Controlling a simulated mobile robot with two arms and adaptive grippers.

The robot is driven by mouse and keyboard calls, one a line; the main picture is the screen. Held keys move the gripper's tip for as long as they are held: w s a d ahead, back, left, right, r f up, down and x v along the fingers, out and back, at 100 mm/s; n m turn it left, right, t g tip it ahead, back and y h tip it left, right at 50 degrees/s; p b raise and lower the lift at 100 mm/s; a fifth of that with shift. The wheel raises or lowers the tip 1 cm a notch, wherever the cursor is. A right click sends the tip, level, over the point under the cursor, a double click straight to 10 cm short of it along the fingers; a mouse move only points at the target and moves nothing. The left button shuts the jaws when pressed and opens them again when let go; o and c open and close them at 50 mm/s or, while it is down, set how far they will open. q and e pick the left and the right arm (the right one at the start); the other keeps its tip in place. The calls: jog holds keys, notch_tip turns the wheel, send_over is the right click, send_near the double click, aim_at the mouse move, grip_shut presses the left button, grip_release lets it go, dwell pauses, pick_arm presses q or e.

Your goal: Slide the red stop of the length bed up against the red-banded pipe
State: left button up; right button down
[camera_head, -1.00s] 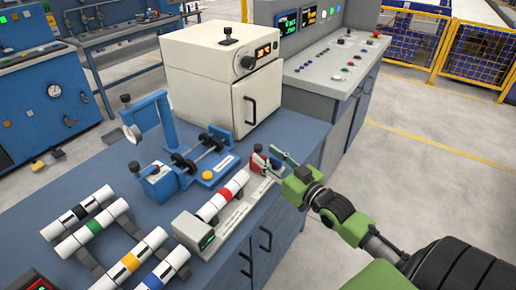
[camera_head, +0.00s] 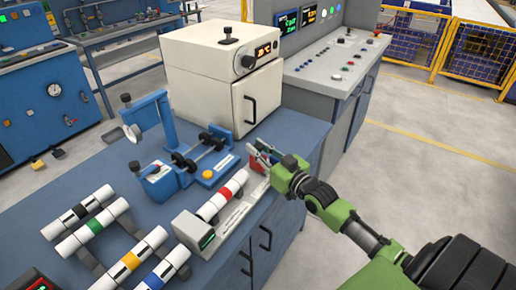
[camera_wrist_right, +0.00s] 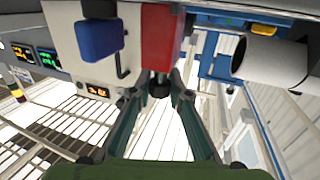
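The red stop (camera_head: 257,165) stands at the far right end of the length bed (camera_head: 232,216). The red-banded pipe (camera_head: 209,209) lies along the bed, its near end by the grey box with a green display. A gap shows between the stop and the pipe's far end. My right gripper (camera_head: 263,151) is at the stop, with its fingers apart. In the right wrist view the red stop (camera_wrist_right: 162,38) is ahead of the fingers, a dark round knob (camera_wrist_right: 160,88) sits between the fingertips, and the white pipe end (camera_wrist_right: 262,62) is to the right. My left gripper is out of view.
A blue fixture with rollers (camera_head: 203,157) stands behind the bed. A cream oven (camera_head: 215,75) stands at the back of the blue bench. Several banded pipes (camera_head: 95,225) lie on a rack at the left. The floor right of the bench is clear.

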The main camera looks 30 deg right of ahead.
aim_at(243, 171)
jog(key=s+a+p, duration=0.1)
jog(key=a, duration=0.1)
jog(key=s+a+p, duration=0.1)
jog(key=a+p, duration=0.1)
jog(key=s+a+p, duration=0.1)
jog(key=a+p, duration=0.1)
jog(key=a, duration=0.1)
jog(key=shift+a+f, duration=0.15)
jog(key=shift+f, duration=0.15)
jog(key=c, duration=2.1)
grip_release()
jog(key=shift+o, duration=1.1)
jog(key=shift+s+a+r, duration=0.1)
jog(key=shift+a+r, duration=0.1)
jog(key=shift+a, duration=0.1)
jog(key=shift+d, duration=0.1)
jog(key=shift+d, duration=0.1)
jog(key=s, duration=1.2)
jog(key=shift+d, duration=0.45)
